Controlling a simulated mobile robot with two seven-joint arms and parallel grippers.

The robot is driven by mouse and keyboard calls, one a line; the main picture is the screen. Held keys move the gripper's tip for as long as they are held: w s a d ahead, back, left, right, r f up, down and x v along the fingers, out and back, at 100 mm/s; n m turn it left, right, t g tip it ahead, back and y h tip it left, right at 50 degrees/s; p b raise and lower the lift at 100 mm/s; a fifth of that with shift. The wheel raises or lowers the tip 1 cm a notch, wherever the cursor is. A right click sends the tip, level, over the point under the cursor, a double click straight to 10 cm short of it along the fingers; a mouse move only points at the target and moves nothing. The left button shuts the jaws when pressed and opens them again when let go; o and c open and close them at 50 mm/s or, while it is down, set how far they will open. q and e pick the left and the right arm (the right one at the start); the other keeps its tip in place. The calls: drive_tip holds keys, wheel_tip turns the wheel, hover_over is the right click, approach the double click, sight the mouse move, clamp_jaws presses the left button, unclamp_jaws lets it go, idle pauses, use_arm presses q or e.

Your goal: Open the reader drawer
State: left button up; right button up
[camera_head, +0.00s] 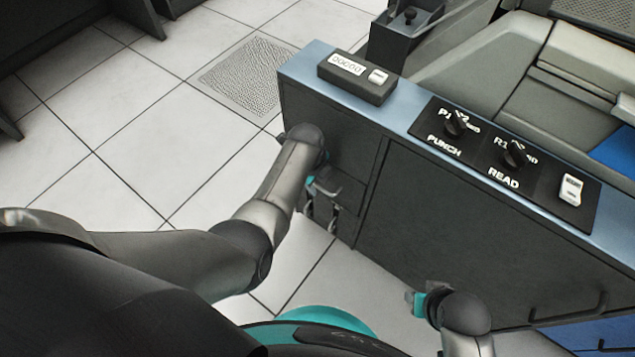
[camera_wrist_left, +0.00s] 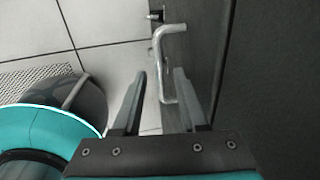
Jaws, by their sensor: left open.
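A dark cabinet (camera_head: 440,240) with a blue-grey top edge stands at the right in the head view. A narrow drawer front (camera_head: 342,185) shows at its left end. My left gripper (camera_head: 321,218) is beside this front, pointing down, partly hidden by its own wrist. In the left wrist view, a pale metal bar handle (camera_wrist_left: 166,70) stands out from the dark front. The open left fingers (camera_wrist_left: 160,76) are on either side of the handle's lower part, with no clear contact. My right gripper (camera_head: 418,302) shows only in part at the lower middle, its fingers unclear.
The top edge carries a small counter box (camera_head: 356,78), PUNCH (camera_head: 457,124) and READ (camera_head: 514,154) knobs, and a white switch (camera_head: 571,189). Another dark bar handle (camera_head: 570,312) is low on the cabinet. Tiled floor with a perforated tile (camera_head: 243,76) is open at left.

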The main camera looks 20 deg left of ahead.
use_arm(q)
drive_tip(key=shift+c, duration=0.4)
clamp_jaws()
idle(1.1)
